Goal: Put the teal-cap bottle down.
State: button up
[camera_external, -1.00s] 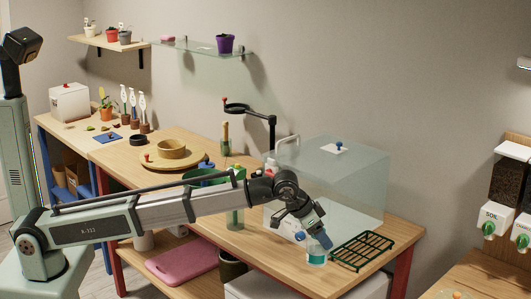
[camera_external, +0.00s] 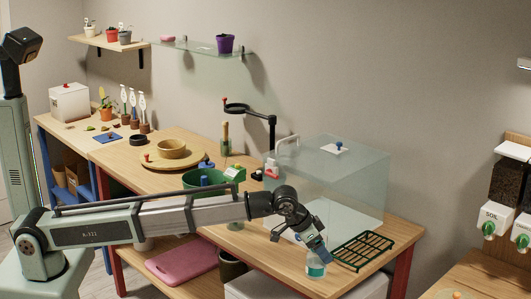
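The teal-cap bottle (camera_external: 316,268) is a small clear bottle with a pale label and teal colour. It is upright over the front right of the wooden table, just left of the dark green wire rack. My gripper (camera_external: 318,254) points down at its top, and the fingers hide the cap. It looks shut on the bottle, though the fingertips are small and partly hidden. The bottle's base is at or very close to the tabletop; I cannot tell whether it touches.
The dark green wire rack (camera_external: 362,250) lies right of the bottle. A clear box (camera_external: 350,185) stands behind it. A green tub (camera_external: 200,190) and a green item (camera_external: 235,173) stand behind my arm. Bare tabletop (camera_external: 265,250) shows left of the bottle.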

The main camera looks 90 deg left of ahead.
jog(key=shift+o, duration=1)
jog(key=shift+r, duration=0.15)
jog(key=v, duration=1.2)
jog(key=s+d+f+m+h, duration=0.1)
jog(key=d+f+h, duration=0.1)
jog(key=d+f, duration=0.5)
jog(key=s+d+f+m+h, duration=0.1)
jog(key=d+f+m, duration=0.15)
jog(key=f, duration=0.85)
jog(key=s+a+f+g, duration=0.1)
jog(key=s+f+g, duration=0.1)
jog(key=s+f, duration=0.5)
jog(key=s+f+g, duration=0.2)
jog(key=s+f, duration=0.1)
jog(key=f, duration=0.9)
jog(key=s+a+f+g, duration=0.1)
jog(key=s+f+g, duration=0.1)
jog(key=s+f, duration=0.7)
jog(key=s+a+f+g+y, duration=0.15)
jog(key=s+f, duration=0.45)
jog(key=s, duration=0.7)
jog(key=s+a+f+g, duration=0.2)
jog(key=s+f+g, duration=0.1)
jog(key=s+f, duration=0.55)
jog(key=s+f+g, duration=0.2)
jog(key=s, duration=1.4)
jog(key=shift+a+n, duration=0.3)
jog(key=shift+n, duration=0.05)
